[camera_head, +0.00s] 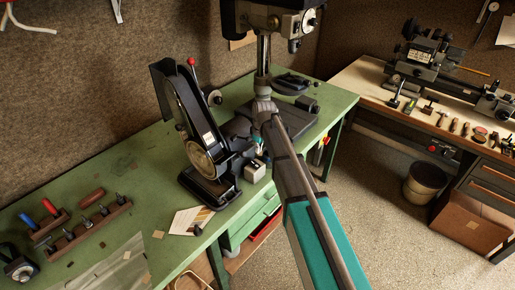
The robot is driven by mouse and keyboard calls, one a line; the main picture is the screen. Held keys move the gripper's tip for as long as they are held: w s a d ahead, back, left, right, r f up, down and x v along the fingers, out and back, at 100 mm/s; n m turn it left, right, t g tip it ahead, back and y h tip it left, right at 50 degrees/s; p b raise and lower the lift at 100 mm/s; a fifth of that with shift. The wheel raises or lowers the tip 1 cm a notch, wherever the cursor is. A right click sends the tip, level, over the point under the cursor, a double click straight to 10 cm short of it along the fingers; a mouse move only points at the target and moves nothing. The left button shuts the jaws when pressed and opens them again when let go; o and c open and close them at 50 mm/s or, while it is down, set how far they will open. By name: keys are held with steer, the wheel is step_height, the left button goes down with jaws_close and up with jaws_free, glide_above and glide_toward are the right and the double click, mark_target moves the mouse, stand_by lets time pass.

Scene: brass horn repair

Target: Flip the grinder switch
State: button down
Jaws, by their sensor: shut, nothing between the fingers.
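The grinder (196,130), a dark upright belt machine with a round wheel low on its front, stands on the green bench. A lever with a red knob (191,62) rises from its top. A small grey box (254,172) sits at the right of its base; I cannot tell whether it carries the switch. My gripper (260,152) is small in view, just right of the grinder and above the grey box, partly hidden by my arm. It is shut and empty. I cannot tell whether it touches anything.
A drill press (264,45) stands behind my arm on the green bench (150,170). A card (191,220) lies before the grinder, and a tool rack (90,229) stands at left. At right are a lathe (430,65) on another bench and a bucket (424,183) on the floor.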

mark_target(252, 162)
steer(key=shift+s+d+r+p, duration=0.1)
steer(key=shift+d+r+p, duration=0.05)
steer(key=shift+r+p, duration=0.75)
steer(key=shift+s+d+r+p, duration=0.1)
steer(key=shift+s+r+p, duration=0.05)
steer(key=shift+r+p, duration=0.8)
steer(key=shift+s+d+r+p, duration=0.15)
steer(key=shift+r+p, duration=0.55)
steer(key=shift+r, duration=0.35)
steer(key=shift+w+a+r+t+y, duration=0.1)
steer(key=shift+w+a+t+y, duration=0.25)
steer(key=shift+a, duration=0.2)
steer(key=shift+f, duration=0.2)
steer(key=b+x, duration=1.3)
steer(key=shift+f+b, duration=0.35)
steer(key=shift+a, duration=0.1)
